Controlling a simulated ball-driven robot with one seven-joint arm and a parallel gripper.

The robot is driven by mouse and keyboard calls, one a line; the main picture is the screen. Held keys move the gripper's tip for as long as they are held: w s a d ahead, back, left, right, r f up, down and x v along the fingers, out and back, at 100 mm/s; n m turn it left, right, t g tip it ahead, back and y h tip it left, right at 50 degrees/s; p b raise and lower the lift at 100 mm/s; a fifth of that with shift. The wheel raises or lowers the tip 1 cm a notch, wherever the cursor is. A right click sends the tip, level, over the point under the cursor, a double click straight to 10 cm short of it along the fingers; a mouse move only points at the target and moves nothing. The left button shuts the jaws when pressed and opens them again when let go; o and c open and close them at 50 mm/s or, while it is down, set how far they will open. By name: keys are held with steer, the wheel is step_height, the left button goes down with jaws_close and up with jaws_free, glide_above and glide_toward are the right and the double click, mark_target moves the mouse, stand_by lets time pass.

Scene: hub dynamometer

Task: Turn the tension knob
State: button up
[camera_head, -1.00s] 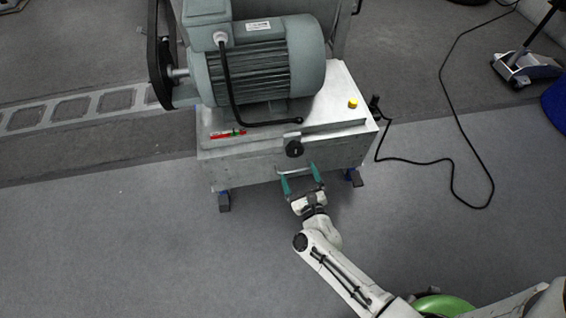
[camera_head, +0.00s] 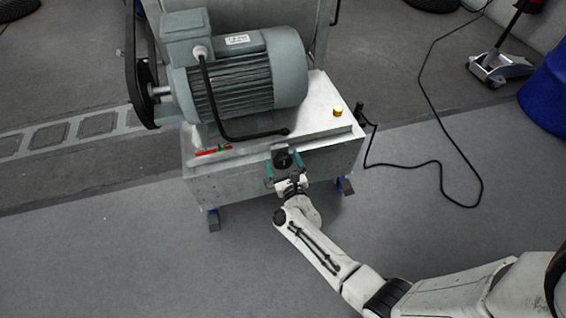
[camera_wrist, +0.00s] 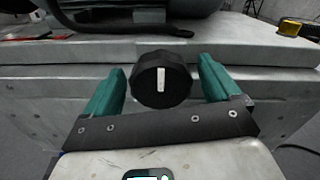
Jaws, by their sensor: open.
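The tension knob (camera_wrist: 161,80) is round and black with a white pointer line that stands nearly upright in the wrist view. It sits on the front face of the metal cabinet (camera_head: 225,180), and in the head view the knob (camera_head: 284,158) shows between my fingers. My gripper (camera_wrist: 160,85) has teal fingers, spread wide on the left and right of the knob, with a visible gap on each side. In the head view my gripper (camera_head: 285,165) is at the cabinet's front. Whether the fingertips reach past the knob's face is hard to tell.
A large grey-green motor (camera_head: 245,75) with a black cable stands on the cabinet top. A yellow button (camera_head: 338,112) sits at the top's right.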

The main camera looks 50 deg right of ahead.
steer(key=shift+c, duration=0.5)
steer(key=c, duration=0.9)
steer(key=shift+n, duration=0.3)
